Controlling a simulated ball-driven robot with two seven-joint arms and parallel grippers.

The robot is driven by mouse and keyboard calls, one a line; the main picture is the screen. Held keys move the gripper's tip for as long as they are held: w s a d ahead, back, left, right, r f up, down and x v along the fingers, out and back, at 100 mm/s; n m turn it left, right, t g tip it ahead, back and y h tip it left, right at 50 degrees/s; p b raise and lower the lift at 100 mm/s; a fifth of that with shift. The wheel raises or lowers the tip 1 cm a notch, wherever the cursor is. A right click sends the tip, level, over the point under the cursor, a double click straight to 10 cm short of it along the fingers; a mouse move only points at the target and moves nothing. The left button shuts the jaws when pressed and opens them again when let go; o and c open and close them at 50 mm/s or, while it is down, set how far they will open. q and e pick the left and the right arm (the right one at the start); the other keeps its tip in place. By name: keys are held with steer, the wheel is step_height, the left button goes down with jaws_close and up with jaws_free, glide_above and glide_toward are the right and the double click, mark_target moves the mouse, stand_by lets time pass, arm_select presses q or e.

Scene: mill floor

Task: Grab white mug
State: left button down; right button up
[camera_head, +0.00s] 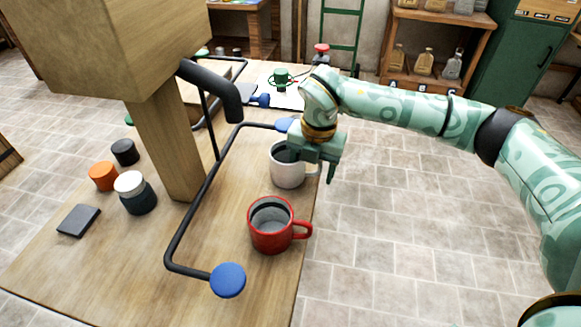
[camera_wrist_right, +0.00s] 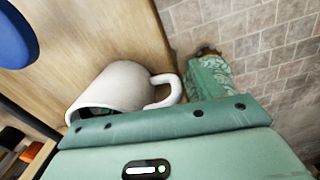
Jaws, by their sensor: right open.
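The white mug (camera_head: 287,174) stands upright near the right edge of the wooden table in the head view, its handle pointing right. My right gripper (camera_head: 312,168) is over it from above, open. One finger appears to reach into the mug's mouth; the other hangs outside, right of the handle. In the right wrist view the white mug (camera_wrist_right: 123,87) shows its side and handle, with the outer finger (camera_wrist_right: 211,76) beyond the handle and clear of it. A bit of green shows inside the mouth. Whether a finger touches the mug is unclear. My left gripper is not in view.
A red mug (camera_head: 268,232) stands just in front of the white one. A bent black rod with blue ends (camera_head: 228,280) runs left of both mugs. A wooden post (camera_head: 168,150), jars (camera_head: 137,200) and a dark flat block (camera_head: 79,220) are farther left. Open floor lies right.

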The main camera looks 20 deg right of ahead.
steer(key=c, duration=1.3)
steer(key=shift+r, duration=0.1)
